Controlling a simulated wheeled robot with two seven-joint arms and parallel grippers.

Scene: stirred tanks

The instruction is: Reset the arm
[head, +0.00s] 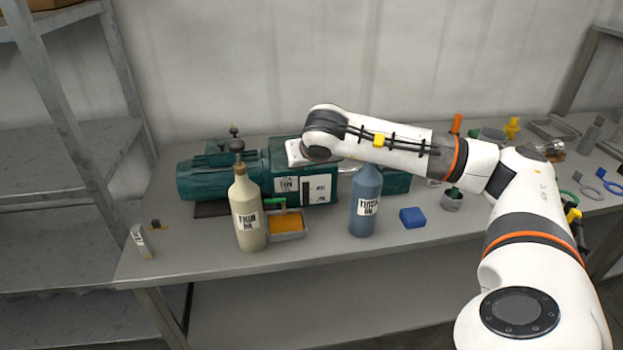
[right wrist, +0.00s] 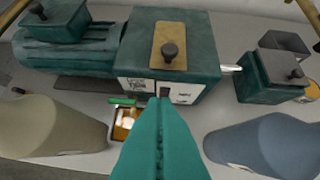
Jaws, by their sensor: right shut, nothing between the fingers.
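My right arm (head: 400,145) comes in from the right and reaches across the bench, bent at the elbow. Its wrist end (head: 325,133) is over the green pump-like machine (head: 225,175). In the right wrist view my right gripper (right wrist: 162,102) shows as teal fingers closed together with nothing between them. The fingers point at the labelled front of the green machine (right wrist: 180,50); whether they touch it I cannot tell. In the head view the fingers cannot be made out. My left gripper is not in view.
A cream bottle (head: 247,210) and a blue bottle (head: 365,200) stand in front of the machine, with a small tray (head: 287,232) between them. A blue block (head: 412,217) lies right of the blue bottle. Shelving (head: 60,150) stands left. Cups and tools crowd the bench's right.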

